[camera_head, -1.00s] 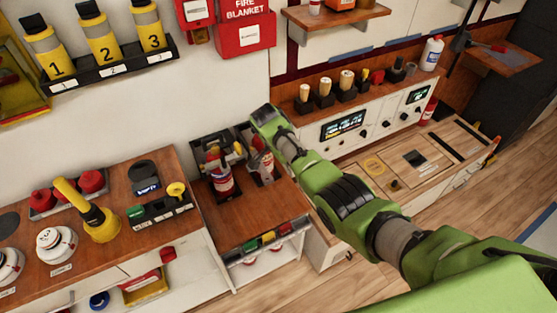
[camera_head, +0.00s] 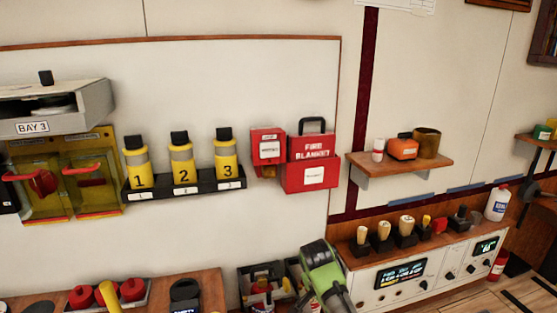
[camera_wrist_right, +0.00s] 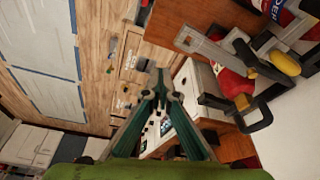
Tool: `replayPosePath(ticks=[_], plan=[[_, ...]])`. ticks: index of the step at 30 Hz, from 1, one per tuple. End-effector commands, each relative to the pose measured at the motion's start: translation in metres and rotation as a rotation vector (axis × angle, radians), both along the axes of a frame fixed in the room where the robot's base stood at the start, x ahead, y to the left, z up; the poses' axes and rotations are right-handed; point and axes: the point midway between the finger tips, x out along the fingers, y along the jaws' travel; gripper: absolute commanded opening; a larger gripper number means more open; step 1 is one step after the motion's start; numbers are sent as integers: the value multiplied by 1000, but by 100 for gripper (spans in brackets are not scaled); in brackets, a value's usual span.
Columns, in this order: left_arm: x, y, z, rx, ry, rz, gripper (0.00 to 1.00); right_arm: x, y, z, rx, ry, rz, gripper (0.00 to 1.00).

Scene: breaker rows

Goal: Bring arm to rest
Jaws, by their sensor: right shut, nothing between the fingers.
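My right arm (camera_head: 325,272) shows only in part in the head view, as a green link at the bottom edge. Its gripper is hidden or out of frame there. In the right wrist view my right gripper (camera_wrist_right: 160,92) is shut and empty, its two dark fingers meeting at the tips. It hangs in free space beside the bench, with a control panel and wood floor beyond it. My left gripper is in neither view.
A black tray with red-topped items (camera_head: 262,288) stands close beside the arm. A control console (camera_head: 390,280) with knobs and displays is to its right. Yellow numbered canisters (camera_head: 182,165) and a red fire blanket box (camera_head: 310,172) are on the wall above.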

Motion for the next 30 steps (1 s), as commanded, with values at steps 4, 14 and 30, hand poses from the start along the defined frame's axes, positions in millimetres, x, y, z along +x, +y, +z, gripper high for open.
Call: replayPosePath(ticks=[4,14,30], plan=[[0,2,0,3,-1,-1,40,-52,-7,-48,45,27,186,0],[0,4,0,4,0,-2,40,-182,-29,-90,69,25,614,0],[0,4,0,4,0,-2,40,-314,-47,-51,-7,-8,1082,0]])
